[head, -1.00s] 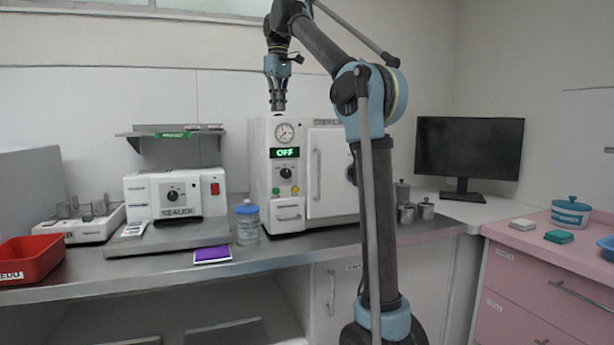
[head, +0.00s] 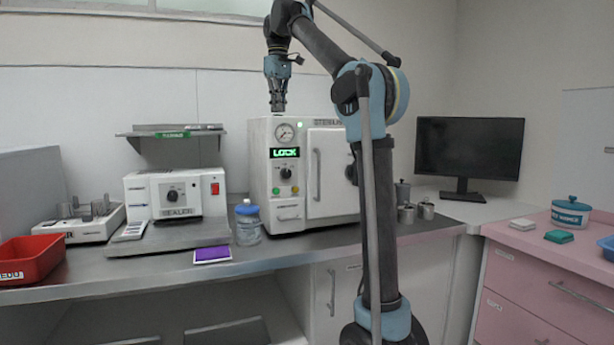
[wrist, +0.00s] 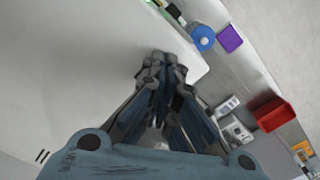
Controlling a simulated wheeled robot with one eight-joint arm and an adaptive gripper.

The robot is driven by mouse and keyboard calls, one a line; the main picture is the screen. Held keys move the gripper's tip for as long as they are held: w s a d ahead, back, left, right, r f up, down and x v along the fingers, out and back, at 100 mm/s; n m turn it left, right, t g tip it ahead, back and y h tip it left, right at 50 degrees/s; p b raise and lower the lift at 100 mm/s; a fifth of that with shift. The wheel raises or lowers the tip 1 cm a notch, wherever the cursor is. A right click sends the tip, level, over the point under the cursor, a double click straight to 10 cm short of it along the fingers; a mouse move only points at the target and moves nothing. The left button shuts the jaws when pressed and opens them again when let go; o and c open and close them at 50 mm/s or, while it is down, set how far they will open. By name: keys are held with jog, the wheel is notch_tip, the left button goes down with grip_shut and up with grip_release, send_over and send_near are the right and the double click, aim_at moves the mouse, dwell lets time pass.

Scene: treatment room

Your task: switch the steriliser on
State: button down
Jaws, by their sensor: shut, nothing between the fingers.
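The steriliser (head: 260,205) is a white box on the steel counter. Its display (head: 285,153) reads LOCK in green, and a small green light shows above it. A gauge, a dark knob (head: 286,172) and green and yellow buttons are on its front panel. Its door (head: 333,175) looks closed. My gripper (head: 278,107) points down at the steriliser's top, near its front left; I cannot tell whether it touches. In the wrist view my gripper (wrist: 160,62) is shut and empty over the white top (wrist: 70,70).
A sealer (head: 176,192) stands left of the steriliser, with a blue-lidded jar (head: 247,222) between them. A purple pad (head: 212,254) lies at the counter's front edge. A red tray (head: 35,262) is far left. Metal canisters (head: 406,213) stand to the right.

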jog(key=shift+r, duration=3.2)
jog(key=shift+s, duration=0.1)
